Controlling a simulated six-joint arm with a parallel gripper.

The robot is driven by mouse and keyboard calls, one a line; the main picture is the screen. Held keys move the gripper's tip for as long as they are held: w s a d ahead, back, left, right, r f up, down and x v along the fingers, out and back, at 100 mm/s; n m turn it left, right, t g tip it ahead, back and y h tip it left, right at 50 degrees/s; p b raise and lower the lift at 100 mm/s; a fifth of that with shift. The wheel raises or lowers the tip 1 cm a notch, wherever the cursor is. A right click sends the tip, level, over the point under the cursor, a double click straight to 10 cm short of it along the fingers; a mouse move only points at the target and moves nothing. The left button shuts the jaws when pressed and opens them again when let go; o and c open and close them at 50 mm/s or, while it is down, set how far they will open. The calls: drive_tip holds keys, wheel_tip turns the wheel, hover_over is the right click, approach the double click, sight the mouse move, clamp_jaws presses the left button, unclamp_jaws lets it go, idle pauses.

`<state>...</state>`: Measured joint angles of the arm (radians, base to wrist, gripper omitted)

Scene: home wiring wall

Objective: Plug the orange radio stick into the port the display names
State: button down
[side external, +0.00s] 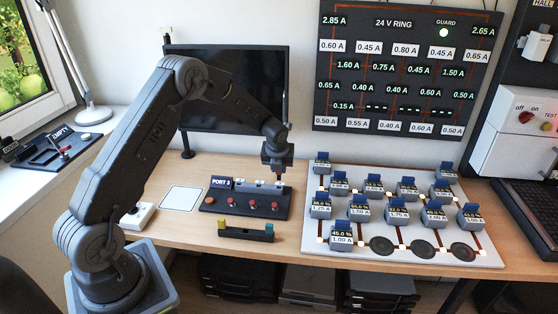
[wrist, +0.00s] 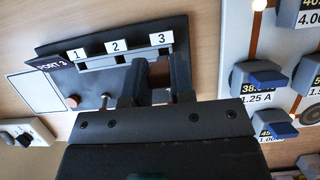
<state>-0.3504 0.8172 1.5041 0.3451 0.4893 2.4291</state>
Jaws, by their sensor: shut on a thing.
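A dark port panel (side external: 215,203) stands on the desk, with a display (side external: 221,183) that reads PORT 3. In the wrist view the display (wrist: 52,65) reads the same, and white labels 1, 2 and 3 (wrist: 161,38) mark the ports along the panel's back. My gripper (side external: 278,170) is above the panel's right end; in the wrist view its fingers (wrist: 160,75) are in front of label 3.
A dark holder (side external: 245,233) with a yellow stick (side external: 222,223) and a teal stick (side external: 269,228) lies in front of the panel. A monitor (side external: 225,85) stands behind. A white board (side external: 400,254) with several meter blocks is at right.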

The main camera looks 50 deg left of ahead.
sight(279, 177)
drive_tip(key=shift+f, duration=1)
drive_tip(key=shift+f, duration=1.7)
idle(0.5)
drive_tip(key=c, duration=0.9)
unclamp_jaws()
drive_tip(key=shift+r, duration=0.1)
drive_tip(key=v, duration=1.3)
drive_tip(key=shift+r, duration=0.3)
drive_tip(key=shift+s+d, duration=0.15)
